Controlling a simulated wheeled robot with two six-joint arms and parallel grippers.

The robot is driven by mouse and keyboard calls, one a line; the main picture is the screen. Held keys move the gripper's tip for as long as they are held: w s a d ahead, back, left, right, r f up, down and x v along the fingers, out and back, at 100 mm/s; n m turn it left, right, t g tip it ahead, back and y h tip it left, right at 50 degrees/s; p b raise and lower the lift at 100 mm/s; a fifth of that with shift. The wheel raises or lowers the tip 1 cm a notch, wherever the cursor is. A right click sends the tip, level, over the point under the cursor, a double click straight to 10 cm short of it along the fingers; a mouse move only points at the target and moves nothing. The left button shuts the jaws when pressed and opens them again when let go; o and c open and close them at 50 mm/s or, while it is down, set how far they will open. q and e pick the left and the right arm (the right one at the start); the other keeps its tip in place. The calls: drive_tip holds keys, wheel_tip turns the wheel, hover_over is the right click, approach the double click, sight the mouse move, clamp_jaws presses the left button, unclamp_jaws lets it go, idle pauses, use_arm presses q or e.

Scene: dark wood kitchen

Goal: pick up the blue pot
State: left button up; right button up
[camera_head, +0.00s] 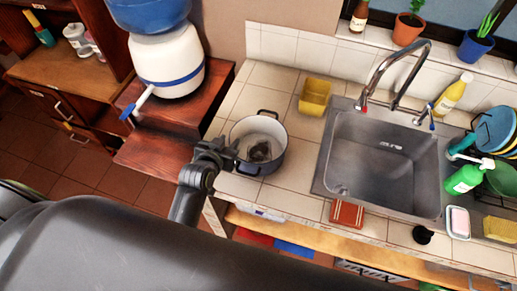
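A round cooking pot (279,160) with a dark blue-black rim and outside, a pale grey inside and two side handles stands upright on the tiled counter, left of the sink. Something dark lies in it. My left gripper (227,156) is at the pot's left front side, by the rim and near handle, and hides part of them. I cannot tell whether its fingers touch or close on the pot. A small blue plant pot (474,48) with a green plant stands on the window sill at the top right. My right gripper is not in view.
A steel sink (325,165) with a tap (398,75) is right of the pot. A yellow container (314,96) stands behind the pot. A reddish-brown cloth or block (346,214) lies at the counter's front edge. A water dispenser (165,60) is at the left.

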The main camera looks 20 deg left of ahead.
sight(230, 137)
use_arm(q)
drive_tip(key=b+x, duration=0.3)
drive_tip(key=shift+w+a+f, duration=0.3)
drive_tip(key=shift+a, duration=0.05)
drive_tip(key=shift+w+f+b, duration=0.15)
drive_tip(key=shift+w+b, duration=0.45)
drive_tip(key=shift+b, duration=0.05)
drive_tip(key=shift+c, duration=0.4)
clamp_jaws()
drive_tip(key=shift+s, duration=0.1)
drive_tip(key=shift+f, duration=0.15)
